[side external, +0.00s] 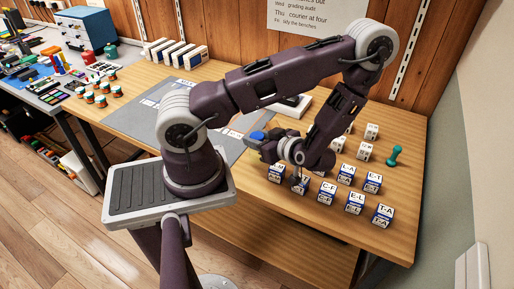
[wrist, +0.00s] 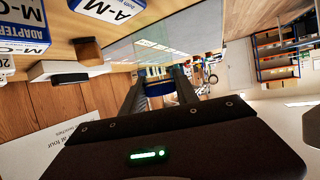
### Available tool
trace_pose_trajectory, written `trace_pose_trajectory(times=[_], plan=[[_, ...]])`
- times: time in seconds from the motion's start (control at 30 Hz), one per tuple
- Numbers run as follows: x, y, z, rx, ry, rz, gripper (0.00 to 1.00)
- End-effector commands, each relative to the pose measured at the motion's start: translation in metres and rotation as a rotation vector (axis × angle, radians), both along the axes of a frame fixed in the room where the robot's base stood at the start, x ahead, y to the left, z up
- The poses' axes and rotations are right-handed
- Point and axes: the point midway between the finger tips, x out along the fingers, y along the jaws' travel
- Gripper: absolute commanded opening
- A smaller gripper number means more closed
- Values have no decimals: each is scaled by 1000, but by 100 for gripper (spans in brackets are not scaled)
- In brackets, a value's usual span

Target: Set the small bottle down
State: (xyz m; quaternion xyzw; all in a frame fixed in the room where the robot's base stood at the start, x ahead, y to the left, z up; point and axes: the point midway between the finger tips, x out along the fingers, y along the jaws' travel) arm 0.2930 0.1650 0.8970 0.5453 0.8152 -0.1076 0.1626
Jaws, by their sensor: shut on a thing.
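My gripper (side external: 258,143) is over the right part of the bench, near the right edge of the grey mat (side external: 222,147). It is shut on a small blue-topped thing (side external: 257,135), which I take to be the small bottle. In the wrist view, a dark blue part of it (wrist: 158,88) shows between the two dark fingers (wrist: 160,94). Most of its body is hidden by the gripper. I cannot tell whether its base touches the bench.
Several white-and-blue labelled boxes (side external: 326,193) stand in rows on the right, close to my gripper. A green dumbbell-shaped thing (side external: 394,155) stands beyond them. A white block with a dark top (side external: 292,106) lies behind my arm.

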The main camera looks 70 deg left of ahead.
Motion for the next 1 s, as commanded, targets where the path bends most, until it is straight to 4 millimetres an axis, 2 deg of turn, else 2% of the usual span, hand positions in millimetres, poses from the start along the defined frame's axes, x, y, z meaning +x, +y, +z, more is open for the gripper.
trace_pose_trajectory(times=[0.1,0.17,0.47,0.5,0.6,0.93,1.0], plan=[[-1,0,-24,-1,5,1,0],[-1,0,-30,0,2,1,0],[0,0,-33,-1,1,1,0],[0,0,-34,-1,1,1,38],[-1,0,-33,-1,1,1,58],[0,0,-31,-1,0,1,58],[5,-8,-28,0,-2,-4,58]])
